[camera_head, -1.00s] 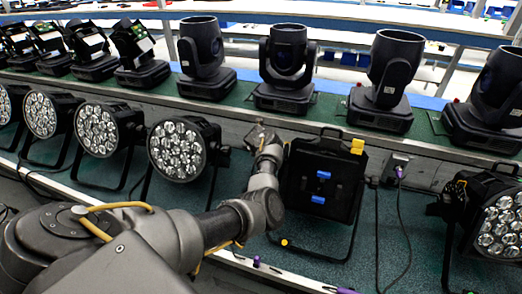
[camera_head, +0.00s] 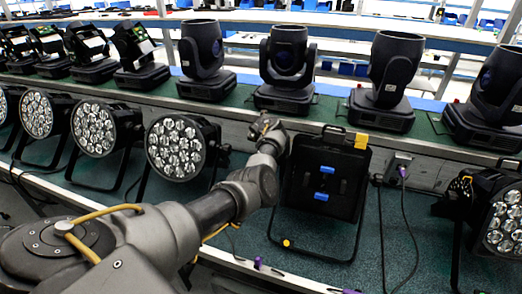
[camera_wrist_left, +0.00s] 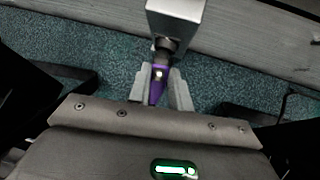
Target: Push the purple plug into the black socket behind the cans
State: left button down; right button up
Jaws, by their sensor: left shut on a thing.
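My left gripper (camera_wrist_left: 160,73) is shut on the purple plug (camera_wrist_left: 157,91), which points up the picture in the left wrist view. A dark piece (camera_wrist_left: 167,46) sits between the plug and a grey metal box (camera_wrist_left: 175,18). I cannot tell whether it is the plug's nose or the black socket, nor how deep the plug sits. In the head view my left arm reaches between the cans to the wall, and its wrist hides the plug and socket. My right gripper is out of view.
Another wall box (camera_head: 398,165) holds a purple plug (camera_head: 403,173) with a hanging cable. More purple ends (camera_head: 258,262) lie along the front edge. Moving-head lights (camera_head: 286,68) line the shelf above. The dark can stands close beside my wrist.

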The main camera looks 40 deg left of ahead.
pick_arm(q)
jog(key=shift+w, duration=0.15)
jog(key=shift+a+r, duration=0.1)
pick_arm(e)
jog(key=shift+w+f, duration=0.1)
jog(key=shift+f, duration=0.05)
pick_arm(q)
jog(key=shift+a+h, duration=0.1)
jog(key=shift+h, duration=0.2)
jog(key=shift+a+m+h, duration=0.15)
jog(key=shift+m+h, duration=0.15)
jog(key=shift+m, duration=0.1)
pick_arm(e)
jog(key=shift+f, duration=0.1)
pick_arm(q)
jog(key=shift+t, duration=0.3)
jog(key=shift+w, duration=0.1)
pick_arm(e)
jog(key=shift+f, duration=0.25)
